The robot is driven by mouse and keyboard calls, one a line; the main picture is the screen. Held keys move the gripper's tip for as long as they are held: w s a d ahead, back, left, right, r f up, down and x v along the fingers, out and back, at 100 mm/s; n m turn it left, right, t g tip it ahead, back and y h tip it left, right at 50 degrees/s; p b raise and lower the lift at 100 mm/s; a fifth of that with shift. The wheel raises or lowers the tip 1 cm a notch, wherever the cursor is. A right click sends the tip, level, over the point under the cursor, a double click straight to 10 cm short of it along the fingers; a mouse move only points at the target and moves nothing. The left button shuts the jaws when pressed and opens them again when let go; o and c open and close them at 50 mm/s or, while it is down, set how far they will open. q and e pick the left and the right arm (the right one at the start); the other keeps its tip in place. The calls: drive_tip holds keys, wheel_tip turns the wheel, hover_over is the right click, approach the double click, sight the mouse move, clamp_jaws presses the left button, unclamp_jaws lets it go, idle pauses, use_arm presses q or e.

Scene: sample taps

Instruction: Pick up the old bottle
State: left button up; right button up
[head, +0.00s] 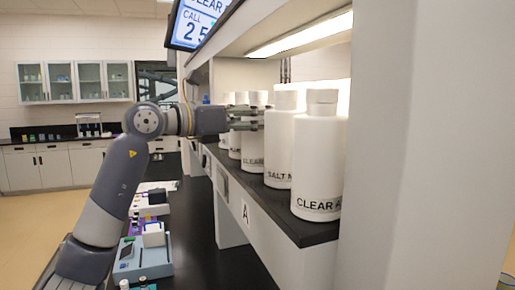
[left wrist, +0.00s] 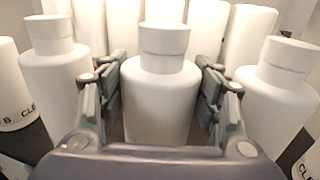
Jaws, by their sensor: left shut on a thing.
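Several white bottles with white caps stand in a row on a dark shelf (head: 285,205) in the head view. The nearest (head: 320,155) reads "CLEAR A" in part, and the one behind it (head: 283,140) reads "SALT M" in part. My left gripper (head: 250,119) reaches in from the left at the bottles farther along. In the left wrist view my left gripper (left wrist: 160,95) is shut on a white bottle (left wrist: 160,110), one finger on each side below its cap. The bottle is upright. No label shows on it in that view, so I cannot tell which bottle it is. My right gripper is out of view.
Other white bottles stand close on the left (left wrist: 55,75) and right (left wrist: 275,90) of the held one, with more behind. An upper shelf with a light (head: 305,35) hangs above. A dark bench (head: 195,230) below holds a light blue device (head: 140,262).

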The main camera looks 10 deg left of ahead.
use_arm(q)
drive_tip(key=shift+r, duration=0.15)
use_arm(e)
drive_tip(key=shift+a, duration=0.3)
